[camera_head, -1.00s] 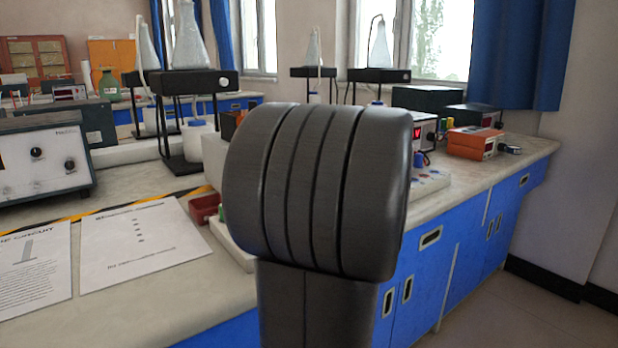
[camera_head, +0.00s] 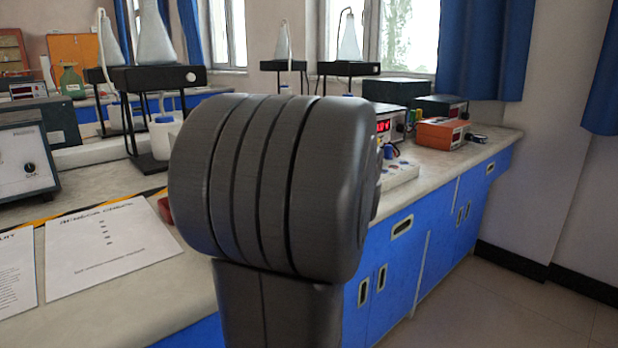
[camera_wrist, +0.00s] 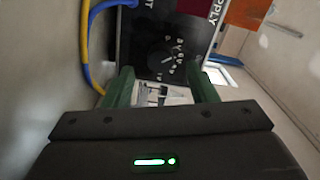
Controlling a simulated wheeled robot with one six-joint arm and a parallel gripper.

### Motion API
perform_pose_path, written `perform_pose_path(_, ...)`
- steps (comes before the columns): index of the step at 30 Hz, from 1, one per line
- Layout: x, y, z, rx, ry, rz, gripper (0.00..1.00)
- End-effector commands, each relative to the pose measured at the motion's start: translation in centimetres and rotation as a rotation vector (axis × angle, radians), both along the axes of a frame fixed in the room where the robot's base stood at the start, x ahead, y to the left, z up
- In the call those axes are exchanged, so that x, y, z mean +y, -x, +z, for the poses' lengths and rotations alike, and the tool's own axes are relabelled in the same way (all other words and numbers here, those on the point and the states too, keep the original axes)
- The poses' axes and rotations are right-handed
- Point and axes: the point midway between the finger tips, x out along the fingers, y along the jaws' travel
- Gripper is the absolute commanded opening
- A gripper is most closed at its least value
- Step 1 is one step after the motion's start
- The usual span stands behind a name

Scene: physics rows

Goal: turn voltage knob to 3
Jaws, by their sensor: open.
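The voltage knob (camera_wrist: 160,60) is a dark dial ringed by white marks on a black panel (camera_wrist: 140,42) lettered "SUPPLY". It is in the upper middle of the wrist view, and its setting is too small to read. My gripper (camera_wrist: 162,78) has two green fingers spread apart, one at each side below the knob. Nothing is held between them, and whether they touch the panel cannot be told. In the head view my arm hides the gripper and most of the bench behind it. A supply with a red display (camera_head: 384,126) shows partly beside the arm.
Yellow and blue cables (camera_wrist: 86,45) run along the panel's left in the wrist view. In the head view an orange meter (camera_head: 440,134) stands right of the supply. Papers (camera_head: 105,245) lie at the left, and black stands hold flasks (camera_head: 153,35). The floor at right is clear.

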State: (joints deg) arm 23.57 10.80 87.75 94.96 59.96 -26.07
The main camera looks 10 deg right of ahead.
Motion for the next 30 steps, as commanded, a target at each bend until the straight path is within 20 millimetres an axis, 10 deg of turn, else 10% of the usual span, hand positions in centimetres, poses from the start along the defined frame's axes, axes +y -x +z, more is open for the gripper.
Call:
perform_pose_path(15,-5.6,7.5,0.1,0.001,0.0,-0.003,0.52)
perform_pose_path(30,-6.6,9.2,0.0,0.0,0.0,0.001,0.52)
